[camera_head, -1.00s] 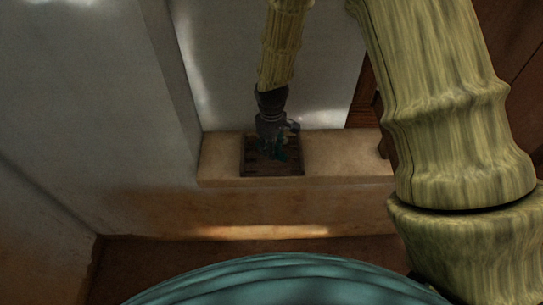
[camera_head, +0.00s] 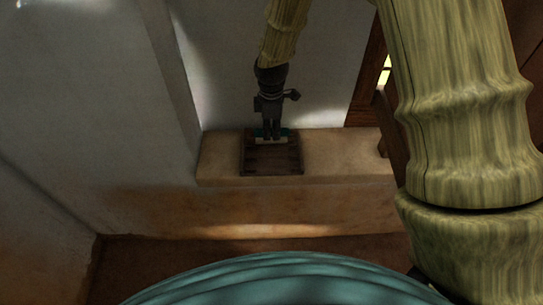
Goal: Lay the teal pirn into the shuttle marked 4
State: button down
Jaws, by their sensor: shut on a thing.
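My gripper (camera_head: 270,137) points down over the back part of a dark wooden tray (camera_head: 272,168) on the ledge. It is shut on a small teal piece, the teal pirn (camera_head: 285,132), which shows at both sides of the fingers. A pale band shows just under the fingertips; I cannot tell whether it belongs to the pirn or to something in the tray. Whether the pirn touches the tray is too small to tell. No shuttle and no mark 4 can be made out.
The pale ledge (camera_head: 340,155) is clear to the right of the tray. A white wall (camera_head: 325,60) rises close behind it. A brown wooden frame (camera_head: 366,85) stands at the ledge's right end. The floor (camera_head: 150,265) lies below in front.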

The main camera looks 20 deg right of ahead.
aim_at(271, 155)
jog(key=shift+f+p, duration=1.25)
jog(key=shift+f, duration=3.55)
jog(key=shift+f, duration=0.25)
jog(key=c, duration=1.2)
grip_release()
jog(key=shift+b, duration=0.4)
jog(key=shift+w+r+b, duration=0.15)
jog(key=shift+r+b, duration=0.45)
jog(key=shift+r, duration=2.15)
jog(key=shift+w+r+b, duration=0.15)
jog(key=shift+r+b, duration=0.4)
jog(key=shift+r, duration=2.15)
